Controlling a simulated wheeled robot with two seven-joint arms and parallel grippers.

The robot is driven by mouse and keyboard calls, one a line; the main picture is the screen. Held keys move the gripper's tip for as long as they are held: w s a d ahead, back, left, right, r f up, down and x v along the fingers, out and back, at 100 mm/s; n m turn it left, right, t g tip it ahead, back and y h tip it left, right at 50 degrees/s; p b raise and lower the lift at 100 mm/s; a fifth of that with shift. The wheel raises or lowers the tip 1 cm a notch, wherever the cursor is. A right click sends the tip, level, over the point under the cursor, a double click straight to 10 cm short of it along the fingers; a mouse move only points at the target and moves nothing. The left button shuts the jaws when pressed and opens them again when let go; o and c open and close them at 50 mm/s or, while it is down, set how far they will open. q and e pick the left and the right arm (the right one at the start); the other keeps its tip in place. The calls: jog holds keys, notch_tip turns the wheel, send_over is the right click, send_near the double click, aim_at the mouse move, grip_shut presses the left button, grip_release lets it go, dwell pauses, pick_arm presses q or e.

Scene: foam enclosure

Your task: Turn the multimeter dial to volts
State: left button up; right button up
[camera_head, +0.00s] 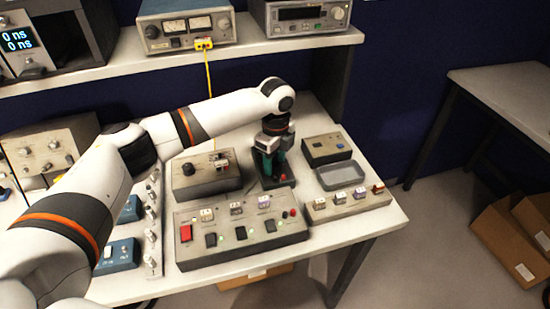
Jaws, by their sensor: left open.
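My left arm reaches in from the left and bends down over the bench. My left gripper (270,170) is open and points down among the boxes in the middle of the bench. A dark device with teal sides (279,158) shows at its fingers. It may be the multimeter, but the gripper covers most of it, and I cannot make out its dial or whether the fingers touch it. A grey box with a black knob (189,169) stands just left of the gripper. My right gripper is not in view.
A control panel with a red switch (240,234) lies in front of the gripper. A grey tray (336,176), a small dark box (326,149) and a connector strip (345,203) are to its right. A shelf with instruments (187,27) runs behind. Cardboard boxes (508,243) stand on the floor.

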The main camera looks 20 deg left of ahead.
pick_arm(q)
jog(key=shift+c, duration=1.1)
jog(key=c, duration=0.8)
jog(key=shift+o, duration=0.2)
jog(key=shift+r+m+p, duration=0.15)
jog(key=shift+m+p, duration=0.25)
jog(key=shift+p, duration=0.1)
jog(key=m+p, duration=0.2)
jog(key=shift+m, duration=0.4)
jog(key=m+p, duration=0.1)
jog(key=m, duration=0.2)
jog(key=shift+p, duration=0.35)
jog(key=shift+m+p, duration=0.3)
jog(key=shift+m, duration=0.8)
